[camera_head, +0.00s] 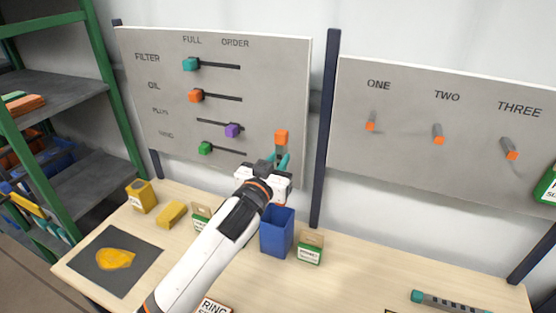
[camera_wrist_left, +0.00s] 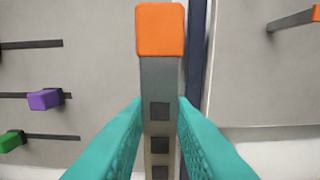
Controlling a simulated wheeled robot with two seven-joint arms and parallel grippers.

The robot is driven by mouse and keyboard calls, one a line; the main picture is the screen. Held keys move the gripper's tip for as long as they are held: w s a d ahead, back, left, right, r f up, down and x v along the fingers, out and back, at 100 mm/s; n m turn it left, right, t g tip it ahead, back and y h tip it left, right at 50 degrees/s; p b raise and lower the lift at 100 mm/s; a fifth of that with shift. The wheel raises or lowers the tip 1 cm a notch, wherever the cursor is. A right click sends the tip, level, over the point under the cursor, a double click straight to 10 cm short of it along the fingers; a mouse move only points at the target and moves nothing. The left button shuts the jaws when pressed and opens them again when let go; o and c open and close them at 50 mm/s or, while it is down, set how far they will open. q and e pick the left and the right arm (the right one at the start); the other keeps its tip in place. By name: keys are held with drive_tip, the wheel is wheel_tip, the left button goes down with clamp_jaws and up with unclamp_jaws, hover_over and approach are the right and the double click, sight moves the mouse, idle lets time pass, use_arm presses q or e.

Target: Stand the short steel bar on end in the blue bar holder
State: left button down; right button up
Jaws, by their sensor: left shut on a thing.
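My left gripper (camera_head: 279,163) has teal fingers and is shut on the short steel bar (camera_head: 281,148), a grey bar with an orange end cap. In the left wrist view the bar (camera_wrist_left: 159,95) runs between the two fingers (camera_wrist_left: 160,135), cap away from me, with dark square marks along its face. In the head view the bar looks about upright, cap up; its lower end is hidden behind the gripper. The blue bar holder (camera_head: 276,235) stands on the table below the gripper, its far rim partly hidden by my wrist. My right gripper is not in view.
A green-and-white box (camera_head: 310,248) stands right of the holder; another (camera_head: 201,216) is left of my arm. A teal-ended bar (camera_head: 450,302) lies at the front right. Wall panels with sliders (camera_head: 215,95) and pegs (camera_head: 440,130) stand behind. The table right of the holder is mostly clear.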

use_arm(q)
drive_tip(key=shift+f+b, duration=5.45)
drive_tip(key=shift+f, duration=1.6)
drive_tip(key=c, duration=1.2)
unclamp_jaws()
drive_tip(key=shift+o, duration=0.2)
drive_tip(key=shift+f, duration=0.1)
drive_tip(key=b+v, duration=0.2)
drive_tip(key=v, duration=1)
